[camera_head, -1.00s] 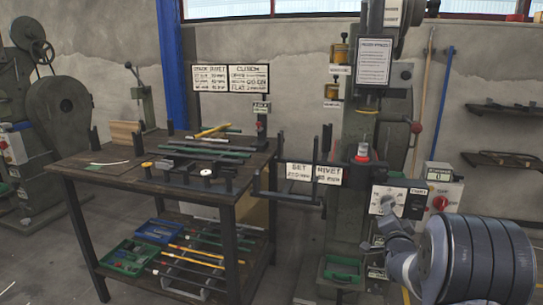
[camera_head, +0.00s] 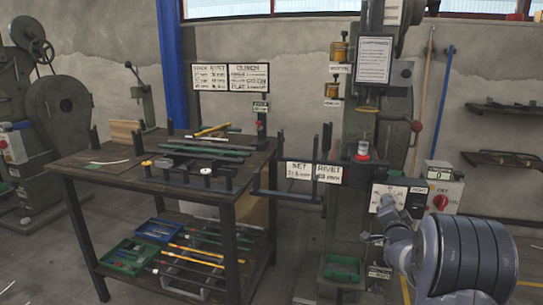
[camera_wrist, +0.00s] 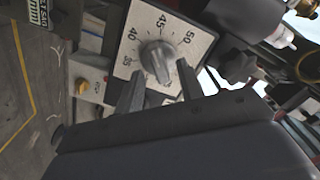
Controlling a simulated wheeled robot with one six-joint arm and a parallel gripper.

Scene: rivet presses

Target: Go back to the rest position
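A white dial plate (camera_wrist: 170,22) with a grey knob (camera_wrist: 158,58) and numbers from 35 to 50 fills the upper middle of the wrist view. In the head view the dial plate (camera_head: 382,191) is on the press at right. My gripper (camera_wrist: 159,72) is open, its two fingers apart on either side of the knob's lower end. Gaps show between fingers and knob, and nothing is held. In the head view my gripper (camera_head: 389,212) is in front of the dial, its fingertips too small to read.
The press column (camera_head: 375,130) stands behind the dial. A box with a red knob (camera_head: 440,203) is just right of it. A workbench (camera_head: 110,168) with rods and gauges stands left, bins on its lower shelf. Open floor (camera_wrist: 25,90) shows at the wrist view's left.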

